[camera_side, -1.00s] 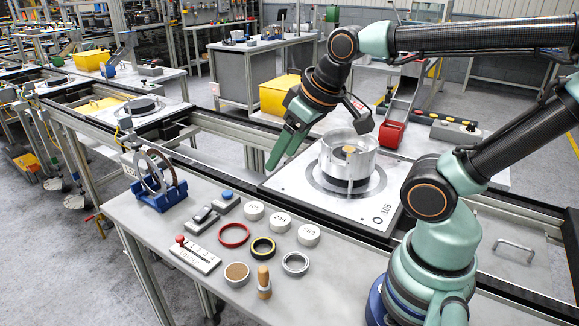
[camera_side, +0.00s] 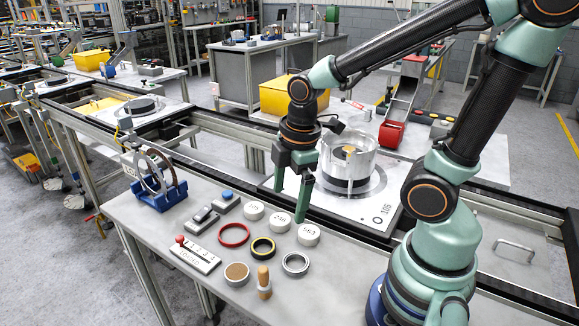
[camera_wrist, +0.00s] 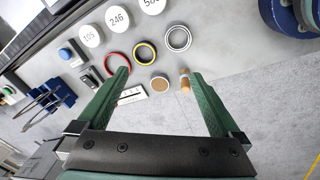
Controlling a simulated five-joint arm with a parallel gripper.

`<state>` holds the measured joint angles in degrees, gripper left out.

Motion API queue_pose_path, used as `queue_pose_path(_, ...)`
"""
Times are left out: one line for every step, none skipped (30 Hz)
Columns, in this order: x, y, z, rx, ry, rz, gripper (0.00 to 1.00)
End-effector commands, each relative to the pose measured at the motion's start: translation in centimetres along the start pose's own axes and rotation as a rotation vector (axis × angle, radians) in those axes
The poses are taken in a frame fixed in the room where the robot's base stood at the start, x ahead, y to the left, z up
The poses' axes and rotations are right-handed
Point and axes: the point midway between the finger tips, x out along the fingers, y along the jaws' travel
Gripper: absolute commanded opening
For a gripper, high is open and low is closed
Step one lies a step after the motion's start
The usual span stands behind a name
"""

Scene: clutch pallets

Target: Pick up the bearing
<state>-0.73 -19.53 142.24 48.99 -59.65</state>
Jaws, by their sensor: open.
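The bearing, a silver metal ring (camera_side: 285,267), lies flat on the near right part of the grey bench top. It also shows in the wrist view (camera_wrist: 168,42), lying beyond my fingertips. My gripper (camera_side: 289,207) points down with its two green fingers apart and nothing between them. It hangs above the back of the bench, behind the bearing and clear of it. In the wrist view my gripper (camera_wrist: 160,74) frames a cork-topped disc between its fingers from above.
A yellow-and-black ring (camera_side: 263,247), a red ring (camera_side: 234,234), a cork-topped disc (camera_side: 237,272) and a wooden-handled tool (camera_side: 264,280) lie near the bearing. White numbered discs (camera_side: 309,235) sit behind it. A pallet (camera_side: 377,208) carries a clear-walled housing (camera_side: 348,158).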

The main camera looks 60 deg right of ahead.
Motion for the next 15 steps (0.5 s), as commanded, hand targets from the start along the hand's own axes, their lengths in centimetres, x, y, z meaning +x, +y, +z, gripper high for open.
queue_pose_path(0.9,-0.4,0.2,-0.094,-0.018,-0.035,1.00)
queue_pose_path(1.4,-0.6,0.3,-0.150,-0.025,-0.051,1.00)
queue_pose_path(1.9,-0.9,0.4,-0.219,-0.031,-0.071,1.00)
queue_pose_path(2.2,-1.1,0.5,-0.265,-0.035,-0.085,1.00)
queue_pose_path(2.5,-1.2,0.6,-0.305,-0.038,-0.097,1.00)
queue_pose_path(2.8,-1.4,0.7,-0.352,-0.041,-0.111,1.00)
queue_pose_path(3.0,-1.5,0.7,-0.381,-0.042,-0.119,1.00)
queue_pose_path(3.2,-1.6,0.8,-0.405,-0.043,-0.127,1.00)
queue_pose_path(3.3,-1.7,0.8,-0.429,-0.044,-0.134,1.00)
queue_pose_path(3.5,-1.7,0.9,-0.441,-0.044,-0.138,1.00)
queue_pose_path(3.6,-1.8,0.9,-0.451,-0.044,-0.141,1.00)
queue_pose_path(3.9,-1.9,0.9,-0.459,-0.045,-0.144,1.00)
queue_pose_path(4.1,-1.9,0.9,-0.461,-0.045,-0.145,1.00)
queue_pose_path(4.5,-1.9,1.0,-0.461,-0.045,-0.145,1.00)
queue_pose_path(5.0,-2.0,1.0,-0.461,-0.045,-0.146,1.00)
